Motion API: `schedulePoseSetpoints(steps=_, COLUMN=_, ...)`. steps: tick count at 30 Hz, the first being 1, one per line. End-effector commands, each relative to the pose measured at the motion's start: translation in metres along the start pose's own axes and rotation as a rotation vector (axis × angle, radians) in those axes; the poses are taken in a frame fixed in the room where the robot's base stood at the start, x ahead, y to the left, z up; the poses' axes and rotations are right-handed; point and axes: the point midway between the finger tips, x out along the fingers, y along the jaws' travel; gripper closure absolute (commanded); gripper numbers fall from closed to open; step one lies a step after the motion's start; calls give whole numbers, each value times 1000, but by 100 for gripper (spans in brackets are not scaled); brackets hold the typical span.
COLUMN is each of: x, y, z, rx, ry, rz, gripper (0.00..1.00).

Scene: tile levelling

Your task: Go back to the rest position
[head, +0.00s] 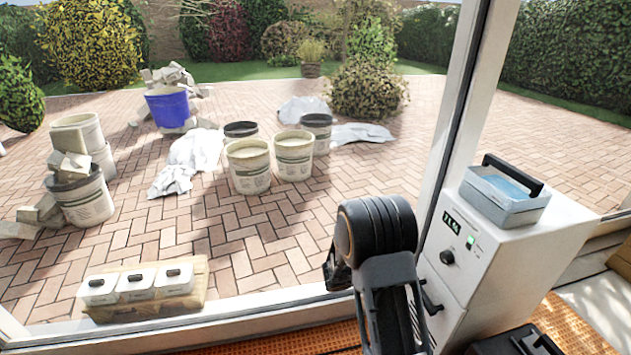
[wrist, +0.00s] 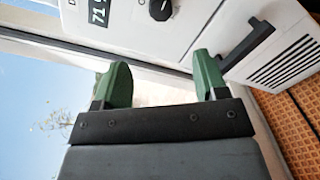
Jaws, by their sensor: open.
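My gripper shows in the wrist view with two green fingers (wrist: 162,80) set well apart. It is open, and nothing is between the fingers. Behind them are a white window frame and the white machine (wrist: 225,22) with its dark handle. In the head view my arm is folded upright in the lower middle, in front of the glass and left of the white machine (head: 475,290). The fingers are not clearly visible there.
A blue-and-grey box (head: 503,205) with a dark handle sits on the machine. Orange perforated matting (head: 570,330) covers the floor. Outside are several buckets (head: 249,170), a blue bucket (head: 168,108), and white lidded boxes (head: 136,284) on a board, standing on brick paving (head: 240,225).

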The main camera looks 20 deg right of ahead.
Motion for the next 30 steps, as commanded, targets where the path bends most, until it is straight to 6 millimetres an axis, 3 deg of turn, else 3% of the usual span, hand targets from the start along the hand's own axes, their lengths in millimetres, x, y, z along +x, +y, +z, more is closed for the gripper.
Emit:
schedulePoseSetpoints(steps=5, x=-4, y=18, z=20, rx=17, ry=-7, rz=-49, gripper=34)
schedulePoseSetpoints(steps=8, x=-12, y=45, z=56, rx=47, ry=-13, rz=-152, gripper=34)
schedulePoseSetpoints(steps=11, x=-28, y=78, z=105, rx=95, ry=-2, rz=-313, gripper=34)
schedulePoseSetpoints(steps=15, x=-61, y=119, z=171, rx=184, ry=67, rz=-577, gripper=34)
schedulePoseSetpoints(steps=21, x=-122, y=175, z=246, rx=334, ry=261, rz=-924, gripper=34)
schedulePoseSetpoints(steps=30, x=-202, y=252, z=320, rx=545, ry=596, rz=-1265, gripper=34)
